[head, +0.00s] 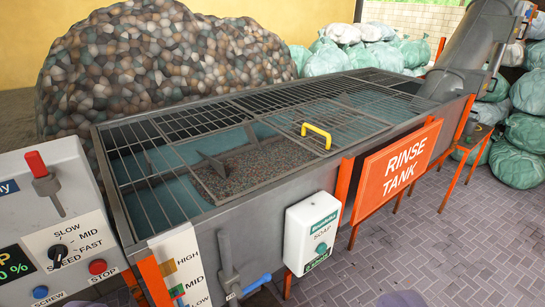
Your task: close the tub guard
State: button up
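The rinse tub (255,215) is a long grey metal tank with water and dark flakes inside. Barred metal grating covers much of its top. The tub guard appears to be the finer mesh panel (345,122) over the middle of the tub, lying flat. A yellow handle (317,135) stands on its left part, near the front rim. Left of it, wider-spaced bars (180,125) cross the tub, and water shows through them. I cannot tell whether these bars belong to the guard. My gripper is not visible in the head view.
A control box (45,220) with a red-handled lever stands at left. A white soap dispenser (312,232) and an orange RINSE TANK sign (397,170) are on the tub's front. A grey chute (470,55) rises at the right end. Paved floor (450,240) at lower right is mostly clear.

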aim_at(325, 133)
jog(key=i+l, duration=0.45)
jog(key=i, duration=0.15)
jog(key=i+l, duration=0.45)
jog(key=i, duration=0.15)
jog(key=i+l, duration=0.45)
jog(key=i, duration=0.2)
jog(key=i+l, duration=0.45)
jog(key=i, duration=0.15)
jog(key=i+l, duration=0.45)
jog(key=i, duration=0.15)
jog(key=l+z, duration=0.05)
